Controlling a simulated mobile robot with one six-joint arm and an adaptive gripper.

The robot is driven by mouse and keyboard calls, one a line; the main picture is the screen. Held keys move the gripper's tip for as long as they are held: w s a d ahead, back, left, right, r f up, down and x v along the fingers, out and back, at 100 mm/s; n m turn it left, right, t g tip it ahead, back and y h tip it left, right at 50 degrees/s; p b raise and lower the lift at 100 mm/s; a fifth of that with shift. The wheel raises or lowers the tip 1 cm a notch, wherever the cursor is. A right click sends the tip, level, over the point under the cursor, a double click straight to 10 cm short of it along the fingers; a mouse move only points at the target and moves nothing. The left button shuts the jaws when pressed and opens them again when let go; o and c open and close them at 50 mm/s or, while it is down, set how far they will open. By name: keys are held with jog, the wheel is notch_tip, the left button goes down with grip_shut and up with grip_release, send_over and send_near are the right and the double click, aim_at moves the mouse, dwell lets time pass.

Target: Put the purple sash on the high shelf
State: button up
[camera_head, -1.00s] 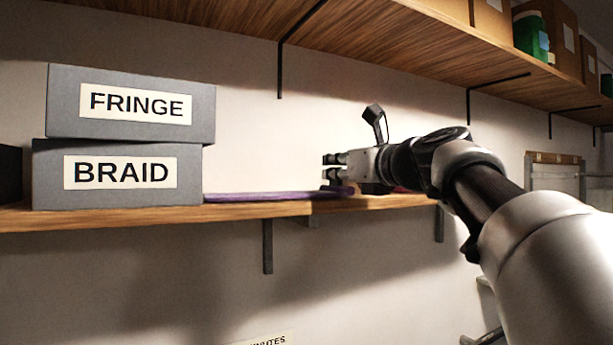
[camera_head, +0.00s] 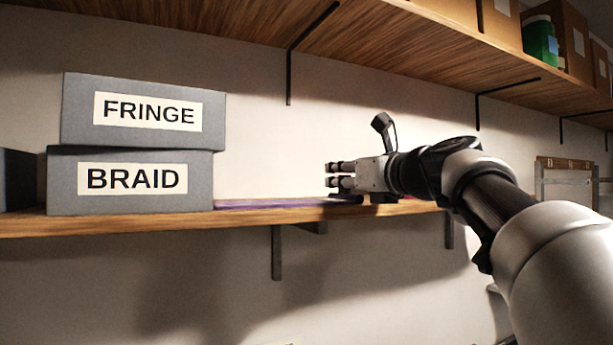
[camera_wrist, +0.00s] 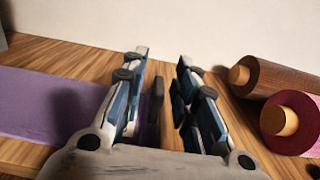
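The purple sash (camera_head: 270,203) lies flat on the wooden shelf (camera_head: 110,223) that holds the labelled boxes. In the wrist view the sash (camera_wrist: 40,105) spreads to the left of the fingers and runs partly under the left one. My gripper (camera_head: 341,175) is just above this shelf, past the right of the boxes. In the wrist view my gripper (camera_wrist: 167,100) is open, with bare wood showing between the finger pads.
Grey boxes marked FRINGE (camera_head: 75,110) and BRAID (camera_head: 60,180) are stacked at left. A brown roll (camera_wrist: 285,80) and a dark red roll (camera_wrist: 300,140) lie right of the fingers. Cartons (camera_head: 572,35) and a green container (camera_head: 540,40) stand on the higher shelf.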

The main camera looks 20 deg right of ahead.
jog(key=shift+r, duration=0.25)
jog(key=s+d+b, duration=0.2)
jog(key=s, duration=1)
jog(key=shift+d, duration=0.15)
jog(key=shift+w+f, duration=0.1)
